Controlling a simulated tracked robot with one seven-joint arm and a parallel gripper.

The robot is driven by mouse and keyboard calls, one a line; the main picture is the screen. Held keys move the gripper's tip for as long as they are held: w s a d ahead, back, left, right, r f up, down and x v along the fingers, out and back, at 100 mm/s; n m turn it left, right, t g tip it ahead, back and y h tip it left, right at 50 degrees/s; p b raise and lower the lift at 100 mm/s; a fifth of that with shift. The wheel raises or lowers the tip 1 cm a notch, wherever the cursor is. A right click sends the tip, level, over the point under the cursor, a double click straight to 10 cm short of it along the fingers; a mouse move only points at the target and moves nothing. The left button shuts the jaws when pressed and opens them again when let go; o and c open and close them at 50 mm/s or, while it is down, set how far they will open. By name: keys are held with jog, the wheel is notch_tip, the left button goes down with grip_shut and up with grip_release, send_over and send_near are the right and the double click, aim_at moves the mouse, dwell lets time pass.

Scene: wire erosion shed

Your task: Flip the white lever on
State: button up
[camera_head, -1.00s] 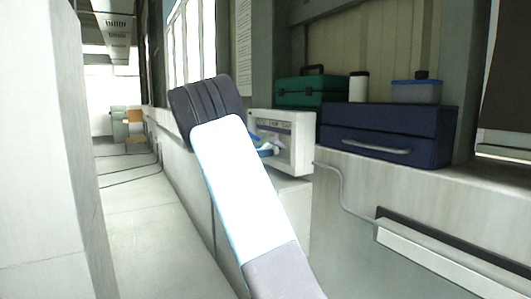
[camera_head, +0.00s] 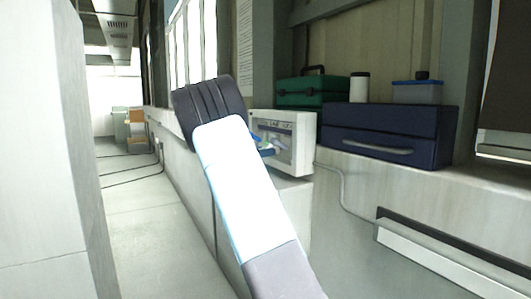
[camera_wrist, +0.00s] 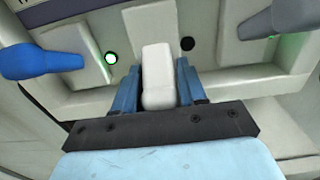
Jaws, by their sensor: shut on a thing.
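The white lever (camera_wrist: 158,78) stands between the two blue fingers of my gripper (camera_wrist: 160,88) in the wrist view. The fingers are shut on it, one along each side. The lever is on a pale panel, with a lit green lamp (camera_wrist: 111,58) to its left and a dark round spot (camera_wrist: 187,44) close to its right. In the head view the white control box (camera_head: 296,143) sits on the ledge. My gripper (camera_head: 268,149) is at its front, partly hidden by my arm, and the white lever cannot be made out clearly there.
A blue lever (camera_wrist: 40,62) is on the left of the panel and a grey lever (camera_wrist: 285,18) on the right, with a green glow beside it. Right of the box are a dark blue case (camera_head: 390,133), a green case (camera_head: 308,92) and a lidded tub (camera_head: 417,92).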

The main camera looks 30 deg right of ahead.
aim_at(266, 145)
jog(key=shift+w+a+r, duration=0.1)
jog(key=shift+y, duration=0.3)
jog(key=shift+a+r+y, duration=0.25)
jog(key=shift+r+y, duration=0.1)
jog(key=shift+y, duration=0.55)
jog(key=y, duration=0.1)
jog(key=r+y, duration=0.1)
jog(key=y, duration=0.1)
jog(key=shift+a+r, duration=0.15)
jog(key=shift+a, duration=0.05)
notch_tip(266, 145, up, 2)
jog(key=y, duration=0.6)
jog(key=shift+y, duration=0.3)
jog(key=o, duration=1)
jog(key=shift+d, duration=0.15)
jog(key=shift+c, duration=0.2)
